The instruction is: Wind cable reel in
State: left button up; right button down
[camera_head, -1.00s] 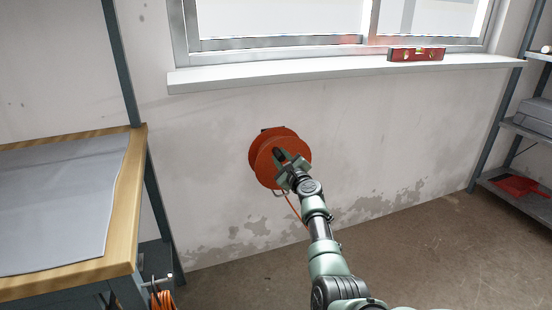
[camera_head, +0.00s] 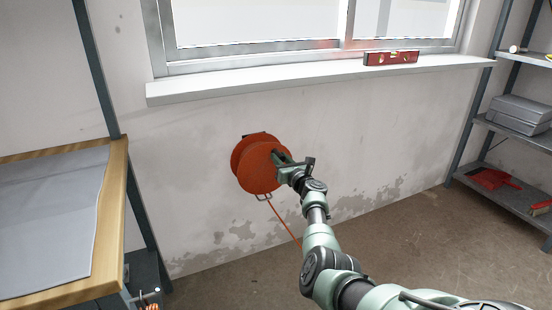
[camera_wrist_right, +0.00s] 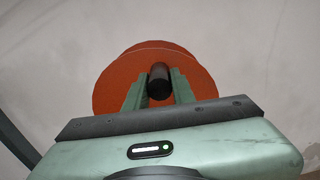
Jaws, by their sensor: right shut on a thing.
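The orange cable reel (camera_head: 256,168) is mounted on the wall below the window sill. Its orange cable (camera_head: 283,221) runs from the reel's lower side down to the right, past my arm. My right gripper (camera_head: 281,161) is at the right side of the reel's front face. In the right wrist view, its two green fingers are closed around the reel's dark crank handle (camera_wrist_right: 159,80), with the orange disc (camera_wrist_right: 110,85) behind it. My left gripper is in neither view.
A workbench (camera_head: 112,205) with a grey mat stands at the left. A window sill (camera_head: 310,76) with a red spirit level (camera_head: 391,57) is above the reel. A metal shelf (camera_head: 510,190) with grey boxes and a red dustpan is at the right. The floor between is clear.

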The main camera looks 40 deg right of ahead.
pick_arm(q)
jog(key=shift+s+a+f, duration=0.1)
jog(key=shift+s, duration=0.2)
pick_arm(e)
jog(key=shift+s+d+f+m, duration=0.1)
jog(key=shift+d+m, duration=0.3)
jog(key=shift+m, duration=0.2)
jog(key=c, duration=1.2)
grip_release()
jog(key=shift+f, duration=0.1)
jog(key=shift+s+p, duration=0.15)
jog(key=shift+p, duration=0.15)
jog(key=p+v, duration=0.2)
jog(key=v, duration=0.1)
jog(key=shift+p, duration=0.3)
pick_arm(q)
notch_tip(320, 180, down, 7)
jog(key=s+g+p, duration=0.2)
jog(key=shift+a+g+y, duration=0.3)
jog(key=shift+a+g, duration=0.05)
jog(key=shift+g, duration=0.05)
pick_arm(e)
jog(key=shift+v, duration=2.2)
